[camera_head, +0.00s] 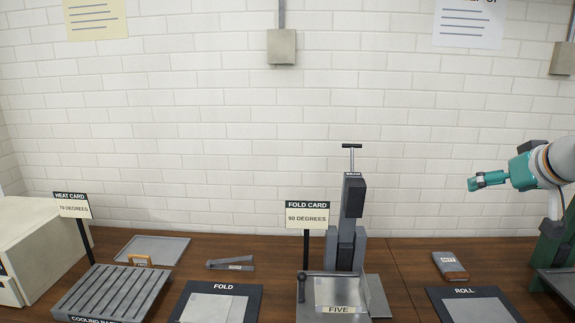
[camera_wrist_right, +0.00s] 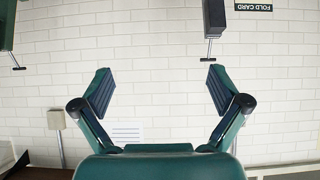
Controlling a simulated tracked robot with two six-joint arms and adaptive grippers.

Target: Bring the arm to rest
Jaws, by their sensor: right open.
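My right gripper (camera_head: 474,184) is at the right of the head view, held up in front of the white brick wall, well above the table. In the right wrist view the right gripper (camera_wrist_right: 156,92) shows its two padded fingers spread apart, with nothing between them. That view is upside down, with the fold card (camera_wrist_right: 252,5) at its top. My left gripper is in neither view.
Fold card (camera_head: 307,215) and heat card (camera_head: 72,206) stand behind. The air beside the gripper is clear.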

